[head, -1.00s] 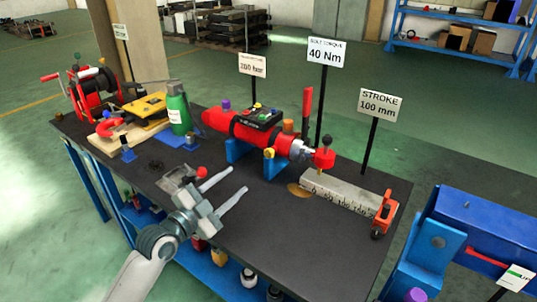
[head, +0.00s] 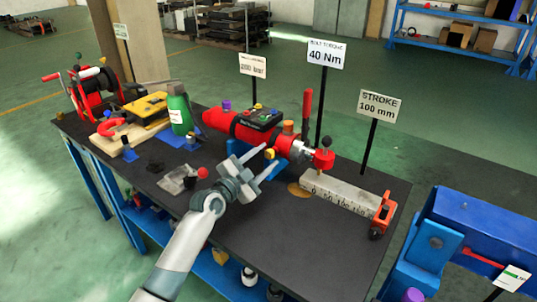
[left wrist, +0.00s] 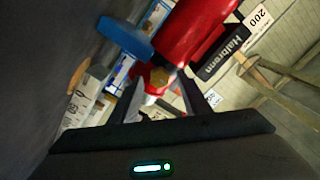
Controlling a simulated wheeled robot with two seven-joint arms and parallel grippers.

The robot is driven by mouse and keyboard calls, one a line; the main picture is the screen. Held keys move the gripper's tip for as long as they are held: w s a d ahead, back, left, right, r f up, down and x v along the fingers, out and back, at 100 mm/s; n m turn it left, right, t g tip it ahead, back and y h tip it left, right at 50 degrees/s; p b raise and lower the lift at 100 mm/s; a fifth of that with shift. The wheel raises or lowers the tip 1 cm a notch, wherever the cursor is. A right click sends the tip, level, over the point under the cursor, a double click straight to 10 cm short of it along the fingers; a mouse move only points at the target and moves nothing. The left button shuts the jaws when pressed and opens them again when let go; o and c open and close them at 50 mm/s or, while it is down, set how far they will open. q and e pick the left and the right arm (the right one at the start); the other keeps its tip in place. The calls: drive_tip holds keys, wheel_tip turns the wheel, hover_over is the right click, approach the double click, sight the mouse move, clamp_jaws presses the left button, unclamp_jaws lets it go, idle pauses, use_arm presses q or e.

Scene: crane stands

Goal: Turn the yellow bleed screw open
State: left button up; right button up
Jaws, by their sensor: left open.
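The yellow bleed screw (head: 270,153) sits low on the near side of the red cylinder (head: 232,125), which rests on blue supports on the dark bench. My left gripper (head: 268,157) is open, with its two fingertips reaching to either side of the screw. In the left wrist view the yellow screw (left wrist: 160,77) shows between and just beyond the open fingers (left wrist: 160,92), in front of the red body. I cannot tell whether the fingers touch it. My right gripper is not in view.
A red knob (head: 323,160) and a grey scale block (head: 340,193) stand to the right. A green bottle (head: 179,110) stands left of the cylinder. A small red ball-topped lever (head: 202,172) is left of my gripper. The front right of the bench is clear.

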use_arm(q)
drive_tip(key=shift+x, duration=1.15)
drive_tip(key=c, duration=1)
drive_tip(key=shift+c, duration=0.2)
